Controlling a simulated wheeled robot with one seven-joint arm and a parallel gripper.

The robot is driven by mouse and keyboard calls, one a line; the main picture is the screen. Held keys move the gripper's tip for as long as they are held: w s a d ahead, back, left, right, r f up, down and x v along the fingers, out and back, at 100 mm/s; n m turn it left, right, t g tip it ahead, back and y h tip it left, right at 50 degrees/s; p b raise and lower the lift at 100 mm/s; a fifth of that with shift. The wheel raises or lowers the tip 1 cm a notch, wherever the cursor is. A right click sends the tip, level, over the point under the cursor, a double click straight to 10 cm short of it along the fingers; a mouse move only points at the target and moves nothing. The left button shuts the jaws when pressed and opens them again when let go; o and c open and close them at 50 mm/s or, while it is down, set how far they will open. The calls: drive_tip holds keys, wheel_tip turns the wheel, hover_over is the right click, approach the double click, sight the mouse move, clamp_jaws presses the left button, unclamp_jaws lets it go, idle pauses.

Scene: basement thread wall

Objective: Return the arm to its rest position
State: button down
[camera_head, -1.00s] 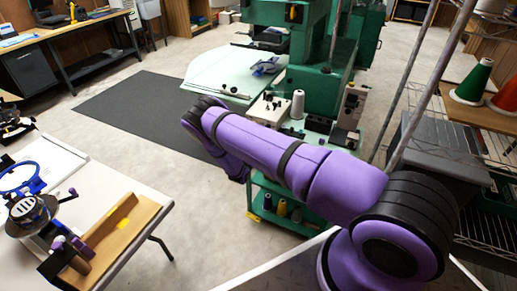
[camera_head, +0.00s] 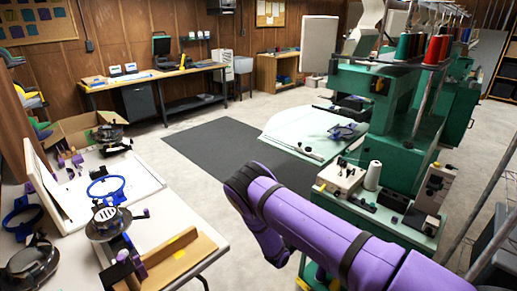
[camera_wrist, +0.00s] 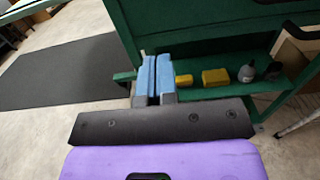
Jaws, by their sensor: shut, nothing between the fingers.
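My gripper (camera_wrist: 155,80) shows in the wrist view with its two blue-grey fingers side by side, shut with nothing between them. It points toward the lower part of a green machine stand (camera_wrist: 205,25), and a green shelf with small items lies beyond the fingertips. In the head view my purple arm (camera_head: 310,225) reaches from the lower right toward the middle, with its bend up and its far end turned down. The gripper itself is hidden in the head view.
The green embroidery machine (camera_head: 385,125) stands close behind and right of my arm. A white table (camera_head: 185,215) with hoops and a cardboard tray (camera_head: 180,260) is at left. A dark mat (camera_head: 235,150) lies on open floor beyond. Metal rack poles are at far right.

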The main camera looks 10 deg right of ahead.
drive_tip(key=s+d+r+m+g+y, duration=0.15)
drive_tip(key=r+m+g, duration=0.45)
drive_tip(key=r, duration=0.8)
drive_tip(key=s+d+r+m+g, duration=0.3)
drive_tip(key=r+m, duration=0.4)
drive_tip(key=r, duration=0.8)
drive_tip(key=s+d+r+m+g+y, duration=0.1)
drive_tip(key=s+r+m+y, duration=0.2)
drive_tip(key=s+r, duration=0.35)
drive_tip(key=s+r+m+g+y, duration=0.2)
drive_tip(key=s+r+m, duration=0.15)
drive_tip(key=r, duration=0.65)
drive_tip(key=s+a+r+m+t+y, duration=0.1)
drive_tip(key=s+r, duration=0.3)
drive_tip(key=s, duration=0.4)
drive_tip(key=s+a+r+m+t+y, duration=0.2)
drive_tip(key=s+r+m+t+y, duration=0.1)
drive_tip(key=s, duration=0.6)
drive_tip(key=s+a+r+m+t+y, duration=0.1)
drive_tip(key=s+r+m+t+y, duration=0.1)
drive_tip(key=s+r+y, duration=0.2)
drive_tip(key=shift+s+a+r, duration=0.35)
drive_tip(key=shift+s+r, duration=0.85)
drive_tip(key=shift+s, duration=0.95)
